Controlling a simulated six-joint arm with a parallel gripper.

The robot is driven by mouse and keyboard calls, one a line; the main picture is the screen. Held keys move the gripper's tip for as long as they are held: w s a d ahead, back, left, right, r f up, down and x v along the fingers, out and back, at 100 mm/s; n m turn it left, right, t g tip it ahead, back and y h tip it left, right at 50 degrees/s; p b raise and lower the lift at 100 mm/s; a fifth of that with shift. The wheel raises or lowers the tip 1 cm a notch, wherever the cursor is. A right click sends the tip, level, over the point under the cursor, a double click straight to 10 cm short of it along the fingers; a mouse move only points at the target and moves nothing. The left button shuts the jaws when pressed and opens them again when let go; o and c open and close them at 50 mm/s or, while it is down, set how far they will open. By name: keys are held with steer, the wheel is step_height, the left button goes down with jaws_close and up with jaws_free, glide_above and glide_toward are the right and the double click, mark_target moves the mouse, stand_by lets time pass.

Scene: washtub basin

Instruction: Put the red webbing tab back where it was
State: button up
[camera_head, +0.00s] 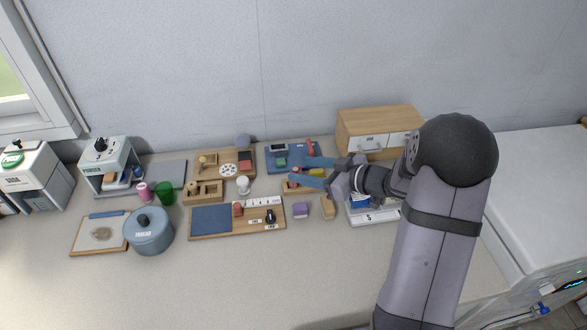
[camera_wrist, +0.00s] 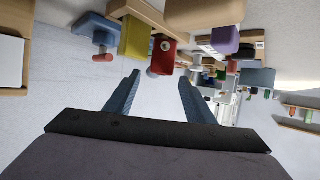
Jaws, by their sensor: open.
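Several red pieces are in view, and I cannot tell for sure which is the red webbing tab. A small upright red piece (camera_head: 309,147) stands at the right end of a blue mat at the back. My gripper (camera_head: 297,169) is open, its two blue fingers pointing left just in front of that mat, with nothing seen between them. In the wrist view the open gripper (camera_wrist: 159,77) has a red block (camera_wrist: 163,57) just beyond its fingertips. A red-tipped piece on a blue body (camera_wrist: 103,57) is to the upper left there. My fingers partly hide a small rack with a yellow block (camera_head: 316,173).
A wooden drawer box (camera_head: 365,123) stands behind my arm. A purple block (camera_head: 301,210) and a tan block (camera_head: 327,207) lie in front of the gripper. A wooden board (camera_head: 225,235) with a blue pad, a lidded pot (camera_head: 149,236) and a green cup (camera_head: 165,193) are left. The front counter is clear.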

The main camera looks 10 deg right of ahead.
steer(key=shift+v, duration=1.9)
steer(key=d+r+m+h+p, duration=0.5)
steer(key=d+r+h+p, duration=0.15)
steer(key=h+p, duration=0.3)
steer(key=s+a+r+m+g+p, duration=0.1)
steer(key=s+a+g+p, duration=0.15)
steer(key=s, duration=0.55)
steer(key=s+a+r+m+g+p, duration=0.1)
steer(key=s+a+m+g+p, duration=0.2)
steer(key=s, duration=0.5)
steer(key=s+a+r+g+p, duration=0.15)
steer(key=s+g, duration=0.25)
steer(key=s, duration=0.5)
steer(key=f+b, duration=0.1)
steer(key=f, duration=0.1)
steer(key=f+b, duration=0.3)
steer(key=b, duration=0.1)
steer(key=shift+w+a+f, duration=0.25)
steer(key=shift+a+f, duration=0.1)
steer(key=shift+f, duration=0.05)
